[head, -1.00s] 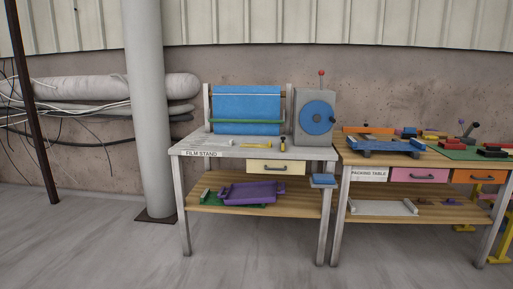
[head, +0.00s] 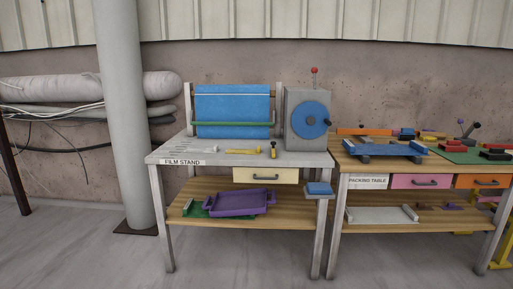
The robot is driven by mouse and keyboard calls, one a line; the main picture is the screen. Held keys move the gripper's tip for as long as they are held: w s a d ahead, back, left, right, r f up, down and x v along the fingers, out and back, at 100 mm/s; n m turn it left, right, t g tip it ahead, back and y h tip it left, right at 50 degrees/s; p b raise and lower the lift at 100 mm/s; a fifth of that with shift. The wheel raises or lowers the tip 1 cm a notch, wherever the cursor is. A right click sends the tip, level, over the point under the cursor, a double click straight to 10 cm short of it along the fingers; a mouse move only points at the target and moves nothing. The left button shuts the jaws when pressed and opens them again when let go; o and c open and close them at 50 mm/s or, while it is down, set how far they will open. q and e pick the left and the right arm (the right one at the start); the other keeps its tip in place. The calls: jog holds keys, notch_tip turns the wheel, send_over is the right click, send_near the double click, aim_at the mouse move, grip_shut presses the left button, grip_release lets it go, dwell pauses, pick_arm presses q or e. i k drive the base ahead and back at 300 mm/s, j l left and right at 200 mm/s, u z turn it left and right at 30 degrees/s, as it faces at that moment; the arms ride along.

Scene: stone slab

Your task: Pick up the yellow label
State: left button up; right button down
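A flat yellow piece (head: 243,151) lies on the grey top of the film stand (head: 305,159), in front of the blue film roll (head: 232,108). It may be the yellow label, but it is too small to tell. A small yellow and black item (head: 273,150) is just right of it. Neither of my grippers is in the head view.
A grey machine with a blue disc (head: 309,120) stands at the stand's right end. A purple tray (head: 238,203) lies on its lower shelf. The packing table (head: 340,160) adjoins on the right. A pillar (head: 122,120) is on the left; the floor in front is clear.

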aim_at(249, 152)
jog(key=i+j+z, duration=0.1)
jog(key=i, duration=0.35)
jog(key=i+j+z, duration=0.1)
jog(key=i, duration=0.4)
jog(key=i+j+z, duration=0.1)
jog(key=i, duration=0.35)
